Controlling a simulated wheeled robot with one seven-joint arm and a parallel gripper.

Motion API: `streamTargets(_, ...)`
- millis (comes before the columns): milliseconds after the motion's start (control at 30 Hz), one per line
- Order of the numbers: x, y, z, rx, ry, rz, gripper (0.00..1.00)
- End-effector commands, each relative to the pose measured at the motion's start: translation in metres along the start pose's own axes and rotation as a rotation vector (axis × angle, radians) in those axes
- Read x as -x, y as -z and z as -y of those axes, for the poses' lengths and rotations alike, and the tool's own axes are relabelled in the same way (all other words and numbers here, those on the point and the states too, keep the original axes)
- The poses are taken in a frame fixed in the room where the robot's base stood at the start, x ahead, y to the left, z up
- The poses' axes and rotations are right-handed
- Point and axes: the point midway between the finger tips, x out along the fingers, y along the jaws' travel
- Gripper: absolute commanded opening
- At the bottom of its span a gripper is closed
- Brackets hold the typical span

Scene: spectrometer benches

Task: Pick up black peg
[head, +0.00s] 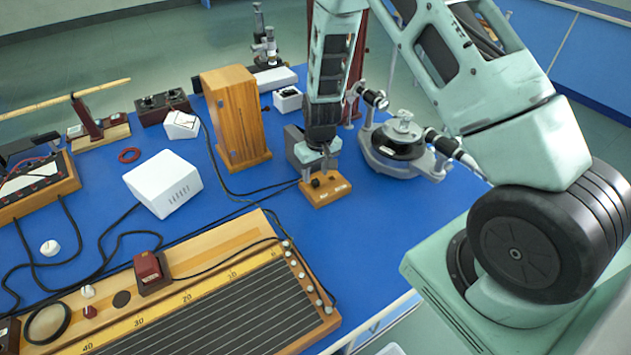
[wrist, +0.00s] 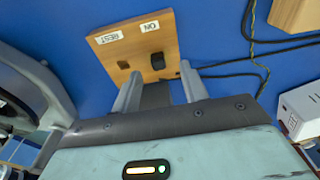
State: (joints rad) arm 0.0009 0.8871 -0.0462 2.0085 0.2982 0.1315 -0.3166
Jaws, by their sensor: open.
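A small wooden block (head: 331,198) with two white labels stands on the blue bench. The wrist view also shows the block (wrist: 137,48), with its labels upside down, reading ON and REST. The black peg (head: 316,183) is a short dark piece on the block's top, by the ON label. My gripper (head: 320,163) is just above the block, fingers pointing down. In the wrist view my gripper (wrist: 160,86) is open, with the peg ahead of the gap. I cannot tell its exact height.
A tall wooden box (head: 234,115) stands left of my arm. A round metal instrument (head: 398,145) stands close at the right. A white box (head: 164,183) and black cables lie to the left. A long wooden board (head: 210,310) fills the front. Blue bench is clear right of the block.

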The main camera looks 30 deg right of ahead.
Motion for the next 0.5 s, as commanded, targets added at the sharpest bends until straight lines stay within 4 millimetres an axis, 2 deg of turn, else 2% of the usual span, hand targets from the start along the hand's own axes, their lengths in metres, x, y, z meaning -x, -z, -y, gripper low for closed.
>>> streamTargets(200,-0.025,-0.002,-0.002,0.001,0.0,0.002,0.44)
streamTargets(500,-0.033,-0.001,-0.002,0.001,0.0,0.0,0.44)
